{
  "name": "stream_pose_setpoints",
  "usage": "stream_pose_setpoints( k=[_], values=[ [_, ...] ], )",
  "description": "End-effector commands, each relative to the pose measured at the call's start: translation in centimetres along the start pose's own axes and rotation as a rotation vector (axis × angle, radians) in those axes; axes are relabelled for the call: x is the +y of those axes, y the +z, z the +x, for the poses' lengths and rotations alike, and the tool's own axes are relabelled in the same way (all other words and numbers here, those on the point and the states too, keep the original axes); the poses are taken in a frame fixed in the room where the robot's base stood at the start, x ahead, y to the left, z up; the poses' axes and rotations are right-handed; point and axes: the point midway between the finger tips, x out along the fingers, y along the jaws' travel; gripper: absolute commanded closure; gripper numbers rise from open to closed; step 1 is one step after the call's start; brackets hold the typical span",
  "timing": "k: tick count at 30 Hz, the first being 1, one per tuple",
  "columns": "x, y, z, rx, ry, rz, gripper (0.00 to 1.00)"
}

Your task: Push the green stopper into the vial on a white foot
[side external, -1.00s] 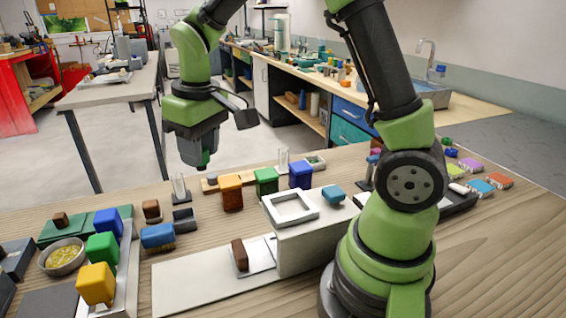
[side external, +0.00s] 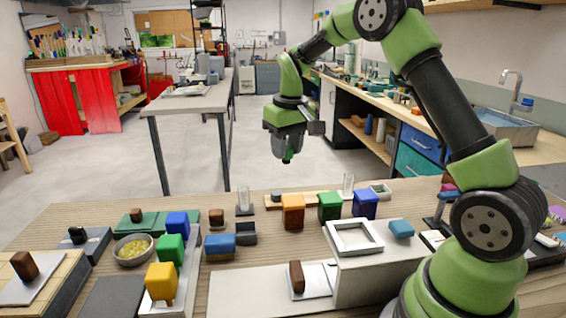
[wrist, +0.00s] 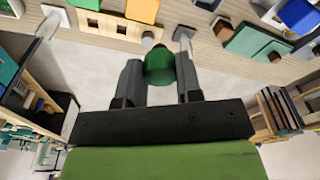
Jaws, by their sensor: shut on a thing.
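My gripper (side external: 287,158) hangs in the air beyond the far edge of the table in the side view, pointing down. It is shut on the green stopper (wrist: 160,66), which sits between the two fingers in the wrist view. One clear vial (side external: 244,198) stands upright near the table's far side, left of the orange block. Another clear vial (side external: 347,185) stands between the green and blue blocks. In the wrist view a vial (wrist: 48,24) at upper left has a white square foot. The stopper is apart from both.
Orange (side external: 293,210), green (side external: 329,206) and blue (side external: 364,204) blocks stand near the vials. A white box with a square frame (side external: 355,237) is in front of them. A bowl (side external: 133,250) and a tray of coloured blocks (side external: 187,280) are at left.

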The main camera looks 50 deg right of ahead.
Motion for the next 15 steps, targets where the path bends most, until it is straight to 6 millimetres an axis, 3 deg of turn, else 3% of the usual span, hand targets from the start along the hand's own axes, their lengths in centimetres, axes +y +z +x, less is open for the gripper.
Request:
stream_pose_setpoints(
  k=[1,3,9,15],
  values=[
    [2.7,-1.1,0.8,-0.002,0.008,0.063,0.89],
    [6.1,-2.1,1.7,-0.003,0.017,0.136,0.89],
    [15.6,-2.7,4.0,-0.002,0.039,0.330,0.89],
    [21.8,-1.4,5.5,0.001,0.053,0.458,0.89]
  ],
)
